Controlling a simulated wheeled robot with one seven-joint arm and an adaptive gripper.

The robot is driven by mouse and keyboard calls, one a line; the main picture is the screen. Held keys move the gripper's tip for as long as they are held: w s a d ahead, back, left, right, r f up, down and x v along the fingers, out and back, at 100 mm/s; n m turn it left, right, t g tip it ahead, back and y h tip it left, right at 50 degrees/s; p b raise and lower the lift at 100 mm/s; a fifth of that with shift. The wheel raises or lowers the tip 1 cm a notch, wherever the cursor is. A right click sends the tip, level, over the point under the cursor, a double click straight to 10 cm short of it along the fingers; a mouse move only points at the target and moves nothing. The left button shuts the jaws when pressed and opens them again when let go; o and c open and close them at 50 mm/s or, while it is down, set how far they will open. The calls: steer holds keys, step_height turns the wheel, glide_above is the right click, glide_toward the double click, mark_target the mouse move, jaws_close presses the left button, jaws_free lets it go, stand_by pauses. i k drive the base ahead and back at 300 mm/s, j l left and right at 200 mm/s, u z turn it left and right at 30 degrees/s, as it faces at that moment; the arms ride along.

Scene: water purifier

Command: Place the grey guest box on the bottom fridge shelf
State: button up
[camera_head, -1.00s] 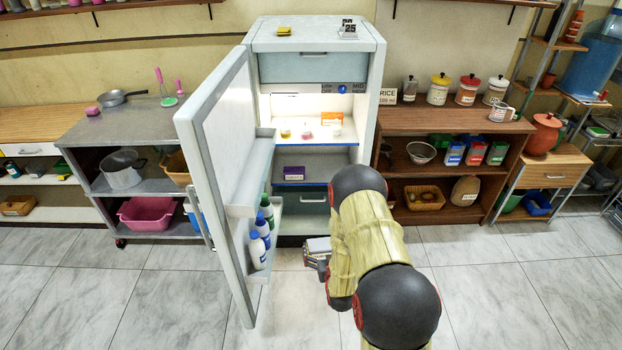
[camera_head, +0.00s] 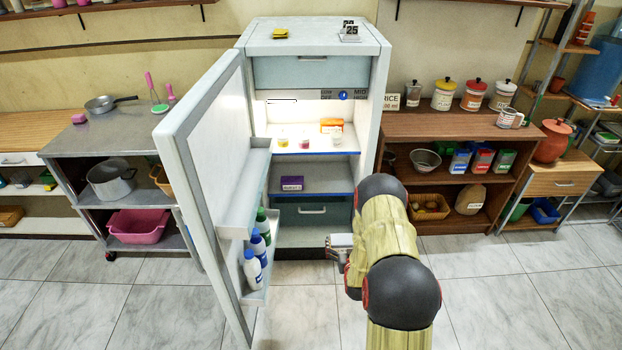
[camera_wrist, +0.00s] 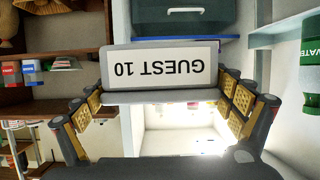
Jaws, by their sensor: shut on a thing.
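The grey guest box (camera_wrist: 160,68) is in the wrist view, its white label reading "GUEST 10" upside down. My gripper (camera_wrist: 166,100) is shut on it, with yellow-padded fingers at both sides. In the head view my gripper (camera_head: 341,246) is low in front of the open fridge (camera_head: 381,80), outside it and near its right side; the box is small and partly hidden there. The bottom fridge shelf (camera_head: 335,192), blue-edged, bears a purple box (camera_head: 292,183) at its left; its middle and right look clear.
The fridge door (camera_head: 205,150) stands open at the left, with bottles (camera_head: 253,268) in its rack. The upper shelf holds cups and an orange box (camera_head: 331,125). A drawer (camera_head: 312,211) lies below the bottom shelf. A brown cabinet (camera_head: 450,130) stands at the right.

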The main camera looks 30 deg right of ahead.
mark_target(332, 185)
steer(key=i+l, duration=1.3)
steer(key=i, duration=0.15)
